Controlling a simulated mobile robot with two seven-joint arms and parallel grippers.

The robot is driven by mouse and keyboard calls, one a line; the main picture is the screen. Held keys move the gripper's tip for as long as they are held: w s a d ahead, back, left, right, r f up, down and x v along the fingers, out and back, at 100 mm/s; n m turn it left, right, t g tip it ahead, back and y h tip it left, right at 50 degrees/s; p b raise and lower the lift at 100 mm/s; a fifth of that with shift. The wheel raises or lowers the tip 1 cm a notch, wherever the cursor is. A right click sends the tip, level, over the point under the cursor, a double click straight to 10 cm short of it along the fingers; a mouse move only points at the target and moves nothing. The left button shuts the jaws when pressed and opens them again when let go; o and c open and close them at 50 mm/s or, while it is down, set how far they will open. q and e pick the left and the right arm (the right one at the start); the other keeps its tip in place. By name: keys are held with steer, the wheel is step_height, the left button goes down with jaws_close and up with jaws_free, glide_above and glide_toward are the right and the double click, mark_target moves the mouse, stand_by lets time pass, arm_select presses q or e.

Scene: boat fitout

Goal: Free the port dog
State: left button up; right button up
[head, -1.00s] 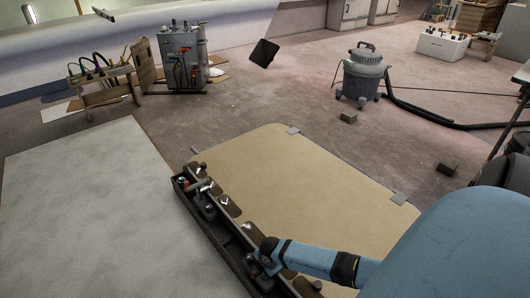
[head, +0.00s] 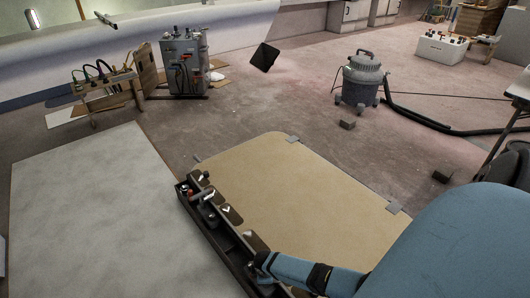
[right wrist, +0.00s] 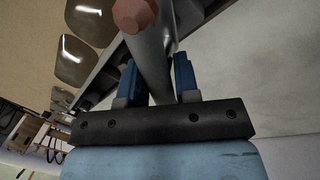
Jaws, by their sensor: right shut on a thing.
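A beige hatch-like panel (head: 300,180) lies low in front of me. A dark narrow trough (head: 215,240) runs along its left edge, with small levers and fittings in it. A red-ended fitting (head: 190,194) is near its far end, with a grey lever (head: 208,211) beside it. My right gripper (head: 262,264) is at the trough's near part. In the right wrist view it is shut on a grey bar (right wrist: 152,55) with a copper-coloured hexagonal end. I cannot tell which fitting is the port dog. My left gripper is not in view.
Dark rounded pads (head: 230,214) sit between trough and panel. A pale flat board (head: 90,215) lies to the left. A grey vacuum (head: 360,82) with a black hose stands at the back right. Small dark blocks (head: 442,175) lie on the floor. The floor beyond the panel is mostly clear.

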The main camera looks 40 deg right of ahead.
steer(key=shift+w+d+r+m+p, duration=0.15)
steer(key=shift+r+m+p, duration=0.1)
steer(key=shift+m+p, duration=0.5)
steer(key=m+p, duration=0.1)
steer(key=m, duration=0.3)
steer(key=shift+g, duration=0.4)
steer(key=shift+d+f+m+g+h+p, duration=0.15)
steer(key=shift+m+g+h+p, duration=0.15)
steer(key=shift+m, duration=0.95)
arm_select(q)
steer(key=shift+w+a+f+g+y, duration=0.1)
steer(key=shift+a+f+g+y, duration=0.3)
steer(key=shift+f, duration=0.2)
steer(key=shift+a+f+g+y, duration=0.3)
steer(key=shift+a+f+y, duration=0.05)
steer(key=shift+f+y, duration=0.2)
arm_select(e)
steer(key=shift+m, duration=1.1)
steer(key=shift+d, duration=0.1)
steer(key=o, duration=0.9)
steer(key=shift+c, duration=0.2)
